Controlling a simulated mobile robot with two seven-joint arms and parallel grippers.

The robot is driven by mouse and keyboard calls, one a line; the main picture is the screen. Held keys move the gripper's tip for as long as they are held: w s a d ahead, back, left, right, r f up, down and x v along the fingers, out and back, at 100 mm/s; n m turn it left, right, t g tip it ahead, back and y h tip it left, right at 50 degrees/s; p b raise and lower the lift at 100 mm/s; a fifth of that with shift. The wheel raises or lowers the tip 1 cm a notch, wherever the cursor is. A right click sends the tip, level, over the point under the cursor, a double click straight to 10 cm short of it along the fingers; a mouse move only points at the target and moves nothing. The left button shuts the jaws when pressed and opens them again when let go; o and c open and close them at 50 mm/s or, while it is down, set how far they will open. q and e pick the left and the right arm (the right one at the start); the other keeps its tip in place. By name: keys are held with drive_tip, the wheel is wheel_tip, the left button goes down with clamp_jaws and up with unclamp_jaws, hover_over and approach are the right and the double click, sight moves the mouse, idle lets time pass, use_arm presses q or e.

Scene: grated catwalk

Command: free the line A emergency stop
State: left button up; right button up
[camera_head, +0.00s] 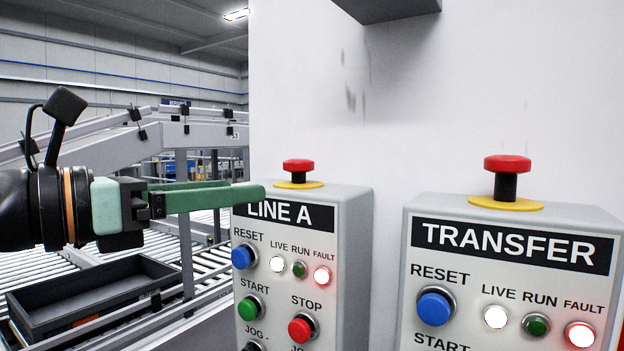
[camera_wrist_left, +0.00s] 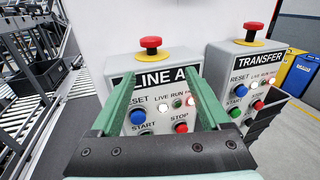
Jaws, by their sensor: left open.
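The line A emergency stop (camera_head: 298,165) is a red mushroom button on a yellow collar, on top of the grey LINE A box (camera_head: 350,220). Its cap sits low, with only a short black neck showing. It also shows in the left wrist view (camera_wrist_left: 150,42). My left gripper (camera_head: 248,188) has two green fingers, open and empty, pointing right in front of the box's top left edge. In the left wrist view the fingers (camera_wrist_left: 161,80) stand apart with the LINE A label (camera_wrist_left: 160,78) between them and the button beyond their tips. My right gripper is not in view.
The TRANSFER box (camera_head: 510,212) stands to the right; its red stop (camera_head: 507,164) sits higher on a longer black neck. The LINE A fault lamp (camera_head: 322,276) glows red. A conveyor with a dark tray (camera_head: 100,290) lies left. A grey housing (camera_head: 390,10) hangs above.

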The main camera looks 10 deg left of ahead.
sight(293, 173)
use_arm(q)
drive_tip(key=shift+t+y, duration=0.4)
drive_tip(key=shift+t, duration=0.1)
drive_tip(key=p+x, duration=0.1)
drive_tip(key=x, duration=0.2)
drive_tip(key=r+p+x, duration=0.1)
drive_tip(key=x, duration=0.3)
drive_tip(key=p+x, duration=0.1)
drive_tip(key=x, duration=0.3)
drive_tip(key=shift+w+a+r+p, duration=0.2)
drive_tip(key=shift+a+p, duration=0.1)
drive_tip(key=shift+p, duration=0.1)
drive_tip(key=shift+w+d+f, duration=0.15)
drive_tip(key=shift+w+d, duration=0.1)
drive_tip(key=shift+w, duration=0.2)
